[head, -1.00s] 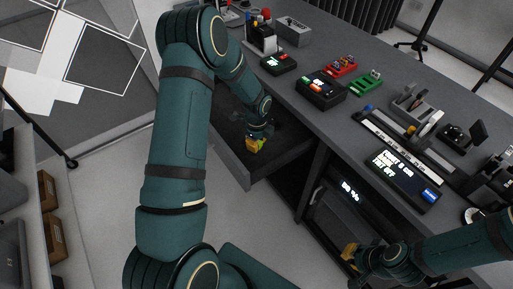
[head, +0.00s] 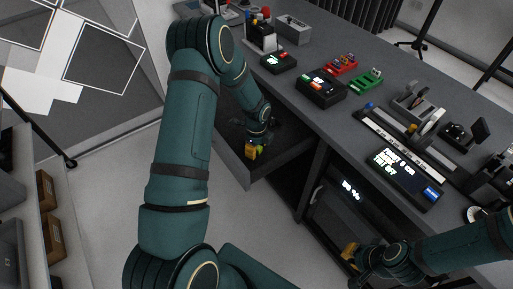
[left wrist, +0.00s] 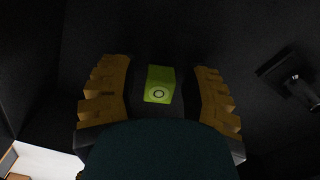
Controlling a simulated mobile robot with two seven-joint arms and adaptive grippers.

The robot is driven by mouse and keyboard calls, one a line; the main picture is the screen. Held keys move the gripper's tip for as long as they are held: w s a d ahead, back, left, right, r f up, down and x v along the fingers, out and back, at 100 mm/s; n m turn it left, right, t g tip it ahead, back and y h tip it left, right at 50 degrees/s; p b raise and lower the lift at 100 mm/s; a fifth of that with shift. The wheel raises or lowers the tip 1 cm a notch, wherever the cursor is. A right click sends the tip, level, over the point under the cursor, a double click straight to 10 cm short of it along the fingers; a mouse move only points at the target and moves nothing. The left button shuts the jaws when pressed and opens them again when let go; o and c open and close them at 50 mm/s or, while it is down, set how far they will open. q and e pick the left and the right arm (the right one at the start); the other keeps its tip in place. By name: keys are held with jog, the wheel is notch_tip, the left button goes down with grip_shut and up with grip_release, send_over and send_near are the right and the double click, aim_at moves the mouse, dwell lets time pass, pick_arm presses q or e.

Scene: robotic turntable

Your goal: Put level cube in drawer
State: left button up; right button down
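The level cube (left wrist: 159,84) is yellow-green with a round bubble mark on one face. In the left wrist view it sits between the two yellow fingers of my left gripper (left wrist: 160,96), with a dark gap on each side. In the head view my left gripper (head: 254,150) is low inside the open dark drawer (head: 262,170), with a bit of green between its fingers. Whether the cube rests on the drawer floor is hard to see. My right gripper (head: 351,252) is by the lower cabinet front; its finger gap is unclear.
The grey desk (head: 330,125) above holds several devices, including a black box with lit buttons (head: 320,88), a green rack (head: 365,82) and a screen panel (head: 400,175). A cabinet door with a lit display (head: 350,188) is right of the drawer. Open floor lies left of the drawer.

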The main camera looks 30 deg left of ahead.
pick_arm(q)
jog(key=shift+r, duration=0.1)
jog(key=shift+r, duration=0.3)
notch_tip(320, 180, up, 12)
jog(key=p, duration=0.2)
jog(key=shift+f+p, duration=0.25)
jog(key=shift+p, duration=0.1)
